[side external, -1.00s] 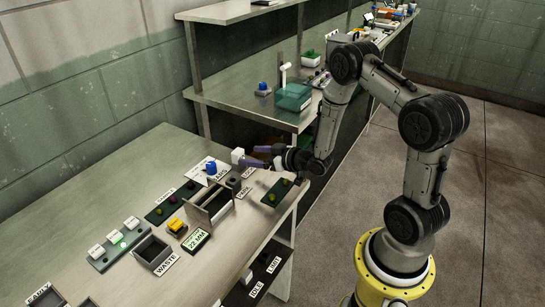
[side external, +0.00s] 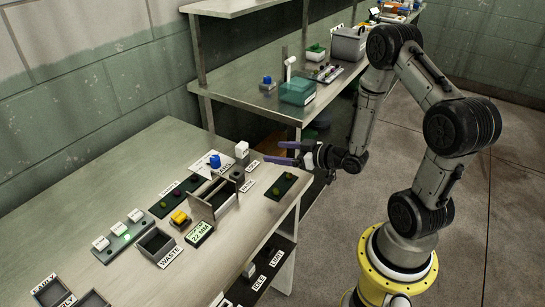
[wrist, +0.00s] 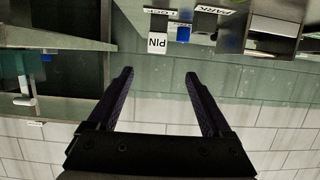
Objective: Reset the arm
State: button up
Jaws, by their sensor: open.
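My gripper (side external: 273,152) is open and empty, with its dark purple fingers level and pointing left past the bench's right edge. In the wrist view my gripper (wrist: 158,73) shows two spread fingers with nothing between them. A white block (side external: 242,149) stands on the bench just left of the fingertips, apart from them. In the wrist view the white block (wrist: 158,45) reads PIN and sits beyond the fingers. My arm is bent and raised to the right of the bench.
The bench (side external: 120,185) holds a blue-topped part (side external: 215,161), an open grey box (side external: 213,200), a yellow button (side external: 179,217), a 22 MM display (side external: 199,233) and a waste bin (side external: 155,243). A teal box (side external: 297,91) is on the shelf behind. Floor right of the bench is clear.

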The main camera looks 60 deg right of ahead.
jog(key=w+a+r+n+t+y, duration=0.1)
jog(key=w+a+r+n, duration=0.15)
jog(key=r, duration=0.55)
jog(key=w+a+r+n+t+y, duration=0.1)
jog(key=w+a+r, duration=0.2)
jog(key=r, duration=0.4)
jog(key=s+a+r+h, duration=0.1)
jog(key=s+a+r, duration=0.1)
jog(key=r, duration=0.4)
jog(key=s+a+r+h, duration=0.1)
jog(key=s+a+r, duration=0.1)
jog(key=r, duration=0.4)
jog(key=s+a+f+m+g, duration=0.1)
jog(key=s+f+g, duration=0.2)
jog(key=s, duration=0.4)
jog(key=s+a+f+m+g, duration=0.1)
jog(key=s+g, duration=0.3)
jog(key=s, duration=0.4)
jog(key=s+a+f+m+g, duration=0.1)
jog(key=s+f+g, duration=0.3)
jog(key=s, duration=0.4)
jog(key=shift+a+f+m, duration=0.25)
jog(key=shift+f+m, duration=0.1)
